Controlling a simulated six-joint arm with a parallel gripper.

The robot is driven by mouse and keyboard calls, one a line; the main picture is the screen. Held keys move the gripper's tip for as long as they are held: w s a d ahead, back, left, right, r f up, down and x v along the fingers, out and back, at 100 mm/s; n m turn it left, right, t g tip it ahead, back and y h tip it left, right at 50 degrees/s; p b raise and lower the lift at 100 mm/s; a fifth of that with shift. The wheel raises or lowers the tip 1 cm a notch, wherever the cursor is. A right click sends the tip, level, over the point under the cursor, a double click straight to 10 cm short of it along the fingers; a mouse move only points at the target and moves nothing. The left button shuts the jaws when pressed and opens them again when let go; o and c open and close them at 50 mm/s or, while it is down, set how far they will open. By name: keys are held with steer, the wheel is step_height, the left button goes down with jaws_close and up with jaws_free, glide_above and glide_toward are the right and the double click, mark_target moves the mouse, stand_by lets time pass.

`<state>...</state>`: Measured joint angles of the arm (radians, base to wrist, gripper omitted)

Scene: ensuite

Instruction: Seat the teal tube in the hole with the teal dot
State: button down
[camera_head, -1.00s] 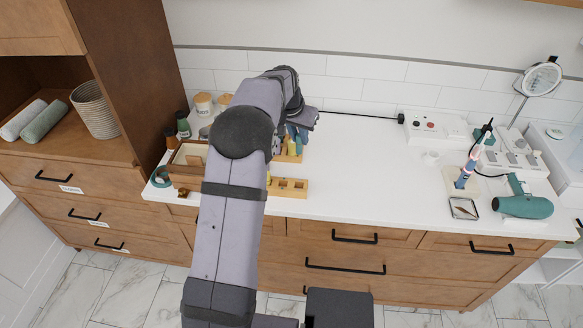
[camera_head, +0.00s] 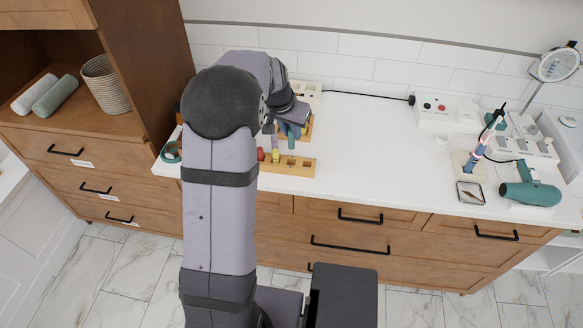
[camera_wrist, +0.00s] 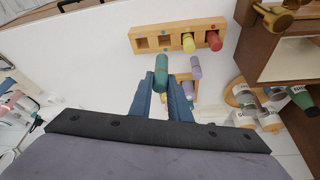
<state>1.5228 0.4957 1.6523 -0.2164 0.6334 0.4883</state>
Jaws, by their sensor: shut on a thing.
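My gripper (camera_wrist: 161,94) is shut on the teal tube (camera_wrist: 161,70), which projects beyond the blue fingertips. In the head view the teal tube (camera_head: 291,139) hangs just behind the front wooden rack (camera_head: 300,169). In the wrist view this rack (camera_wrist: 137,34) holds a yellow tube (camera_wrist: 188,43) and a red tube (camera_wrist: 214,41); its two holes on the left there look empty. The teal tube appears apart from the rack.
A second wooden rack (camera_head: 309,130) is partly hidden by my gripper; a lilac tube (camera_wrist: 196,68) stands there, close beside the teal tube. Jars and bottles (camera_wrist: 270,107) and a wooden box (camera_wrist: 290,60) are nearby.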

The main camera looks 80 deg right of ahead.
steer(key=shift+d+r, duration=0.1)
steer(key=shift+d, duration=0.15)
steer(key=p, duration=0.3)
glide_toward(294, 158)
steer(key=shift+x, duration=2.65)
steer(key=shift+f+b, duration=0.3)
steer(key=shift+f, duration=0.15)
steer(key=c, duration=1.7)
jaws_free()
steer(key=shift+o, duration=0.2)
steer(key=shift+r, duration=0.25)
